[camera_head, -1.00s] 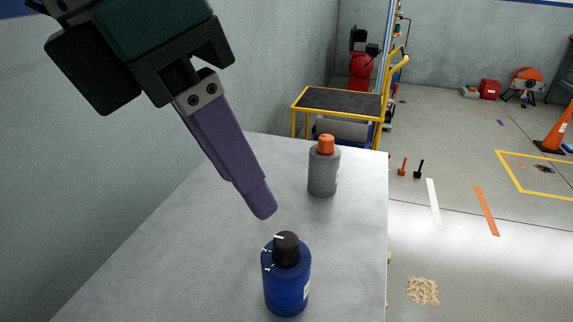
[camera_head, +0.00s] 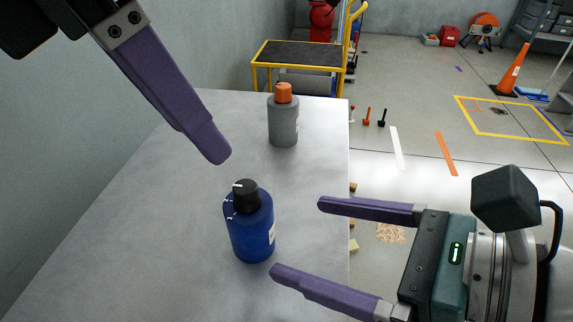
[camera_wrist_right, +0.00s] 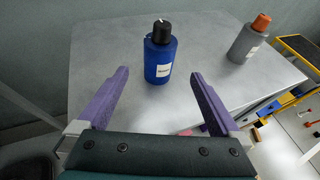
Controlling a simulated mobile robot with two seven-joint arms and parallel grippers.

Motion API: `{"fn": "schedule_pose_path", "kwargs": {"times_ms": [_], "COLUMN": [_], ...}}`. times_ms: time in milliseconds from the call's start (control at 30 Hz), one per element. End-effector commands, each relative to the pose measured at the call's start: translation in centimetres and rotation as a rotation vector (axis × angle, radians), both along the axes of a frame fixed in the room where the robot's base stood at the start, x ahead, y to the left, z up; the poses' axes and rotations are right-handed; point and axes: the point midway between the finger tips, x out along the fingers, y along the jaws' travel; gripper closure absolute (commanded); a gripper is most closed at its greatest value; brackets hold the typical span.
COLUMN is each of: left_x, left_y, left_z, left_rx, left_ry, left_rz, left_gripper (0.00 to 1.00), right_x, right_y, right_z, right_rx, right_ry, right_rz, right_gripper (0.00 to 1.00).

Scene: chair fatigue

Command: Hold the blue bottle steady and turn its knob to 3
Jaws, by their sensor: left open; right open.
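The blue bottle (camera_head: 250,232) stands upright on the grey table (camera_head: 180,255). Its black knob (camera_head: 245,196) has a white pointer line, and white marks show on the bottle's shoulder; I cannot read the numbers. My left gripper (camera_head: 216,150) shows only one purple finger, above and behind the bottle, apart from it. My right gripper (camera_head: 296,238) is open, its two purple fingers pointing left at the bottle from the right, not touching it. In the right wrist view the bottle (camera_wrist_right: 158,66) stands beyond and between the open fingers (camera_wrist_right: 160,75).
A grey bottle with an orange cap (camera_head: 283,122) stands farther back on the table; it shows at right in the wrist view (camera_wrist_right: 246,42). A wall runs along the left. A yellow cart (camera_head: 297,54) stands behind the table. The table's right edge lies under my right gripper.

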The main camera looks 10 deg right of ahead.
Motion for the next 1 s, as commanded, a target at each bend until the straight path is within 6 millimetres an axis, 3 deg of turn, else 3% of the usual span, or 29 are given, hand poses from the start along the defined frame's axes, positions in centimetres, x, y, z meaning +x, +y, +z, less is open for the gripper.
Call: {"fn": "schedule_pose_path", "kwargs": {"times_ms": [500, 967, 1000], "left_x": [0.0, 0.0, 0.0], "left_y": [0.0, 0.0, 0.0], "left_z": [0.0, 0.0, 0.0], "left_rx": [0.000, 0.000, 0.000], "left_ry": [0.000, 0.000, 0.000], "left_rz": [0.000, 0.000, 0.000], "left_gripper": [0.50, 0.50, 0.50], "right_x": [4.9, 5.6, 5.6], "right_y": [5.9, 6.8, 6.8], "right_z": [-3.1, -3.6, -3.6], "right_rx": [0.004, 0.003, 0.004], "right_ry": [0.000, 0.001, 0.001], "right_rz": [0.002, 0.001, 0.001], "right_gripper": [0.00, 0.00, 0.03]}}
